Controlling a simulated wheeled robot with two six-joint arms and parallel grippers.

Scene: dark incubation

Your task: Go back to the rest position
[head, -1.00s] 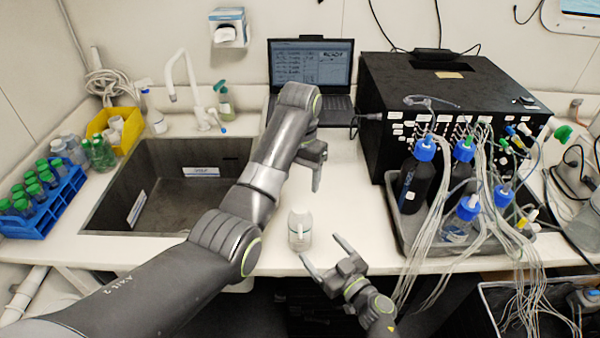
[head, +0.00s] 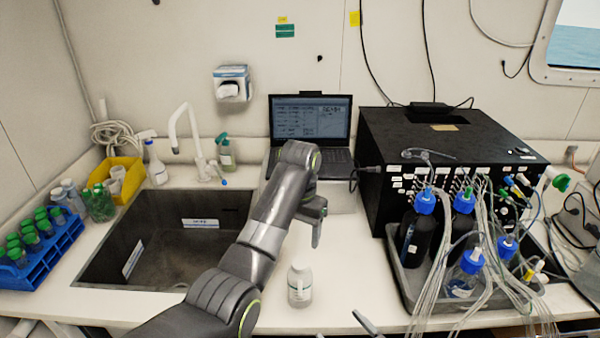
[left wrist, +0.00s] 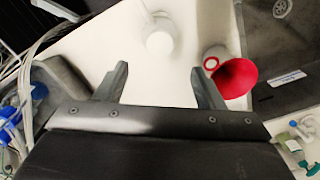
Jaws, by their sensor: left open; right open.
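My left gripper (head: 316,228) is open and empty over the counter, behind the small clear-white bottle (head: 299,286) in the head view. In the left wrist view its two fingers (left wrist: 158,72) stand apart with nothing between them. The bottle stands upright on the counter and appears as a white round shape (left wrist: 160,40) beyond the fingers. My right gripper (head: 345,326) shows only its fingertips at the bottom edge of the head view, apart and empty; the rest of it is out of frame.
A sink (head: 150,215) and blue tube rack (head: 45,252) lie left. A black box (head: 450,150) with tubes and blue-capped bottles stands right. A laptop (head: 310,125) is at the back. A red funnel-like object (left wrist: 236,77) lies near the sink in the wrist view.

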